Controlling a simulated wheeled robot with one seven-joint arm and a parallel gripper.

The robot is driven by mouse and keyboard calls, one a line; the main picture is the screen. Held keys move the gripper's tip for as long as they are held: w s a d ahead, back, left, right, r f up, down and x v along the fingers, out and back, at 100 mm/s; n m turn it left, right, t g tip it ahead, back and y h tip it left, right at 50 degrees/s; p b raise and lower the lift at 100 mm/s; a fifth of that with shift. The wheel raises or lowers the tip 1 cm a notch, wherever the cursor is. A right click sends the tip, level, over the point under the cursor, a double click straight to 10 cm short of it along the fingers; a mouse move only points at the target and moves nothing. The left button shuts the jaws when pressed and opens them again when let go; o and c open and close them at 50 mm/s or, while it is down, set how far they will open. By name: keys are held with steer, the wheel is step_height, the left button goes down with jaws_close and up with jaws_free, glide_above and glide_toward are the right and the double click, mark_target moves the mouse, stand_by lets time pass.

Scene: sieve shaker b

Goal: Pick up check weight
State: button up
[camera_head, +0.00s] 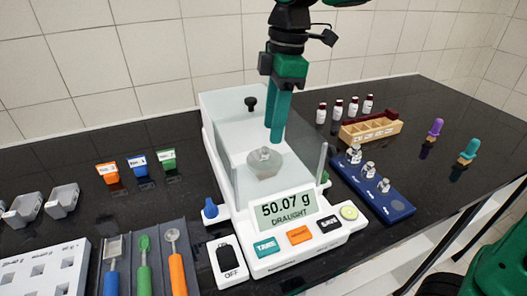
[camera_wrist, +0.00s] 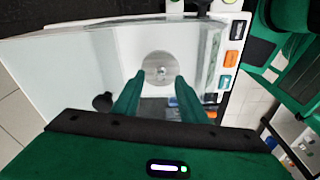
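A small metal weight (camera_head: 265,153) sits on the round pan (camera_head: 262,168) of the balance, behind clear draught-shield walls. In the wrist view the weight (camera_wrist: 161,71) shows at the middle of the pan (camera_wrist: 152,60), beyond my fingertips. My gripper (camera_head: 275,138) points down over the balance, above the weight. In the wrist view its two green fingers (camera_wrist: 157,78) stand apart with nothing between them. I cannot tell exactly how high the tips are. More metal weights (camera_head: 369,170) stand in a blue block (camera_head: 385,200) right of the balance.
The balance (camera_head: 320,236) reads 50.07 g and DRAUGHT. Its glass walls surround the pan closely. A wooden rack (camera_head: 370,130) and small bottles (camera_head: 338,108) stand behind right. A tool tray (camera_head: 130,285) is at front left.

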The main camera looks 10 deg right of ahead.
mark_target(265, 148)
steer(key=shift+s+a+f, duration=0.1)
steer(key=shift+a+f, duration=0.2)
steer(key=shift+f, duration=0.65)
steer(key=shift+w+a+f, duration=0.1)
steer(key=shift+a+f, duration=0.2)
steer(key=shift+f, duration=0.7)
steer(key=shift+s+a+f, duration=0.1)
steer(key=shift+a+f, duration=0.2)
steer(key=shift+f, duration=0.65)
jaws_close()
